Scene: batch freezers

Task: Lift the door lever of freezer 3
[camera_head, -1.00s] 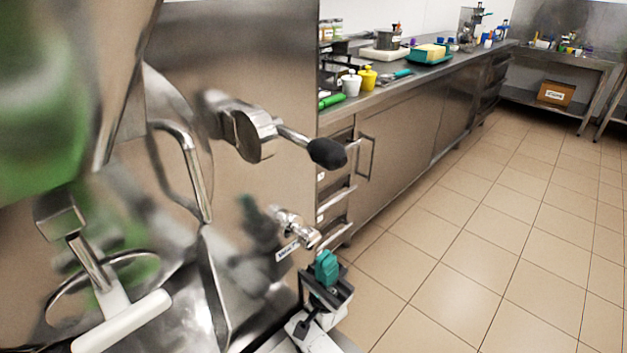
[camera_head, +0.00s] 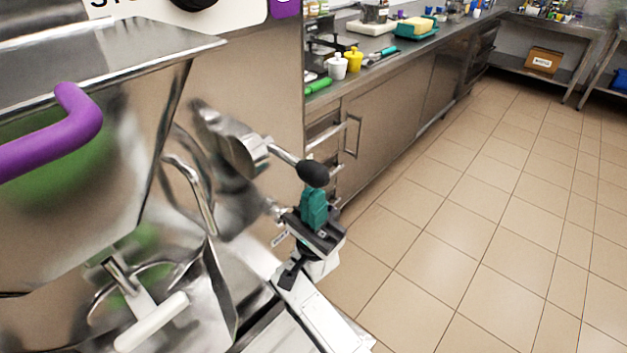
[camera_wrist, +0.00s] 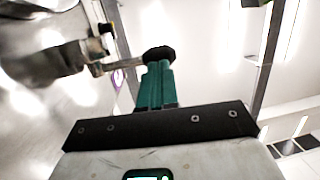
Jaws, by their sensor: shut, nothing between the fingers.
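The door lever (camera_head: 288,160) is a metal rod with a black oval knob, on the right side of the steel freezer (camera_head: 130,150). It points right and slightly down. My gripper (camera_head: 314,192) has teal fingers, shut and empty, pointing up just beneath the knob. In the wrist view the knob (camera_wrist: 158,53) sits right at the tips of the fingers (camera_wrist: 156,66). I cannot tell whether they touch. The number of this freezer is not readable in the frames.
A purple handle (camera_head: 60,135) and a white-handled part (camera_head: 150,322) are on the freezer's front. A small metal tap is partly hidden behind my gripper. A steel counter (camera_head: 400,110) with containers stands behind. Tiled floor (camera_head: 470,240) at right is clear.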

